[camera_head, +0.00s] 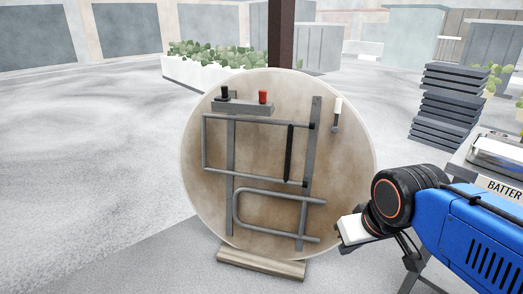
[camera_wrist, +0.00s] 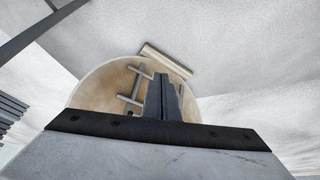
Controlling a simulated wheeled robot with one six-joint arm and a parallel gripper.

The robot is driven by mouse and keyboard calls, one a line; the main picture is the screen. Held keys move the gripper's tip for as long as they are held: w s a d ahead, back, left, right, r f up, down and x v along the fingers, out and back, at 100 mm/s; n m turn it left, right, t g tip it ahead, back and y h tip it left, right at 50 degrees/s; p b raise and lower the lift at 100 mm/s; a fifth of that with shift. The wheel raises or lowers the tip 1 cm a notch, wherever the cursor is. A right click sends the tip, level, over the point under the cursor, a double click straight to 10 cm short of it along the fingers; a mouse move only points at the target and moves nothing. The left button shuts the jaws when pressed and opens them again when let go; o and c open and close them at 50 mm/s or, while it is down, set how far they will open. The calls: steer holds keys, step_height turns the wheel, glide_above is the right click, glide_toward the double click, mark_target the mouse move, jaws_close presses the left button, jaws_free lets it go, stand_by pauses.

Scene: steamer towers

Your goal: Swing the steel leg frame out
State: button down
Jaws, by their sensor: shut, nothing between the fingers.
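A round tan board (camera_head: 270,165) stands on edge with its underside facing me. The grey steel leg frame (camera_head: 262,118) of bent tubes lies folded flat against it, with an upper rectangle and a lower U-shaped loop (camera_head: 275,195). A dark bar (camera_head: 290,153) lies on the frame. My gripper (camera_head: 344,236) is at the board's lower right edge, its fingers hardly visible from the head. In the wrist view my gripper (camera_wrist: 166,98) is shut and empty, pointing toward the board (camera_wrist: 90,90). Part of the steel tubing (camera_wrist: 138,82) shows left of the fingers; contact cannot be told.
A small block (camera_head: 243,108) with a black and a red knob sits above the frame. A white-tipped lever (camera_head: 337,112) is at upper right. A wooden beam (camera_head: 262,263) lies at the board's foot. Stacked grey slats (camera_head: 458,105) and a battery table (camera_head: 490,155) stand right. Left floor is clear.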

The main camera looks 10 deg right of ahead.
steer(key=c, duration=2.1)
jaws_free()
steer(key=shift+o, duration=1.3)
steer(key=shift+w, duration=0.45)
steer(key=m+t+h, duration=0.2)
steer(key=t, duration=1.1)
glide_toward(289, 149)
steer(key=w, duration=0.3)
steer(key=w+d, duration=0.1)
steer(key=w, duration=0.7)
steer(key=shift+d, duration=0.25)
jaws_close()
